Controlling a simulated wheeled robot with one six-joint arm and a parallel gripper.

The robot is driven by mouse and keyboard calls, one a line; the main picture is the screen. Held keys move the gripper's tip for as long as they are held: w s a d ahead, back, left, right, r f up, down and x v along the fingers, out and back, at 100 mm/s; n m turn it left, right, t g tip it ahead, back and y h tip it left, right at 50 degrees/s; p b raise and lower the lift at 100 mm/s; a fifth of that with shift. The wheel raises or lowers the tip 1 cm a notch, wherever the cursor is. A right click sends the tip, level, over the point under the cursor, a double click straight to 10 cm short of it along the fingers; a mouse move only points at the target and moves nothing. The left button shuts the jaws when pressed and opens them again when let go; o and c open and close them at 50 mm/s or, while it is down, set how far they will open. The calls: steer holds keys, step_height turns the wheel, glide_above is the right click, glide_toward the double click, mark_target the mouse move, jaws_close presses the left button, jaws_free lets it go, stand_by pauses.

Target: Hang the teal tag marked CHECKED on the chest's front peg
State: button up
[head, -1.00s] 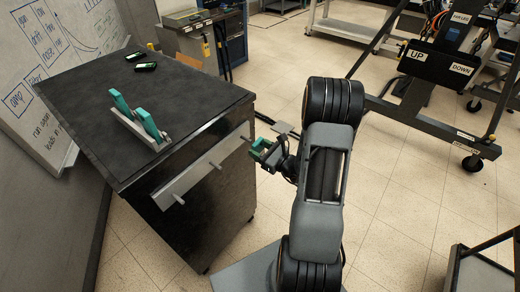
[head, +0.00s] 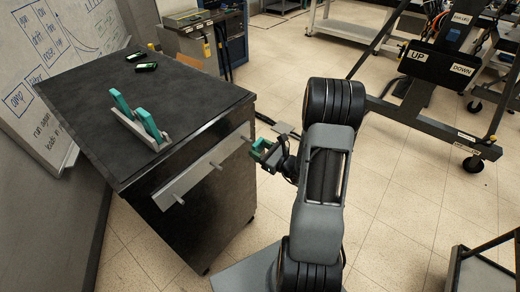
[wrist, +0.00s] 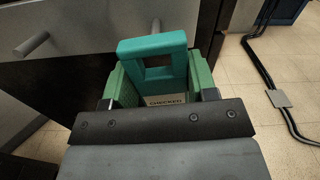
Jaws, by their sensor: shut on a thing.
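The teal tag (wrist: 153,48) marked CHECKED is held in my gripper (wrist: 160,88), between its green fingers, in the wrist view. In the head view my gripper (head: 265,151) is beside the dark chest's (head: 228,200) front, to the right of the light peg rail (head: 205,168). Another peg (head: 179,199) is at the rail's near end.
Two teal tags (head: 149,124) stand in a light holder (head: 150,141) on the chest top. Dark small devices lie at its far end. A wheeled frame marked UP and DOWN (head: 430,65) stands at right. Floor around my arm is mostly clear.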

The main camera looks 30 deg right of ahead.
mark_target(242, 140)
steer(key=shift+w, duration=0.1)
stand_by(0.5)
steer(key=shift+b+x, duration=0.45)
steer(key=shift+x, duration=2.1)
steer(key=shift+f+b, duration=0.3)
steer(key=shift+b, duration=0.1)
steer(key=o, duration=1.3)
steer(key=shift+v, duration=3.45)
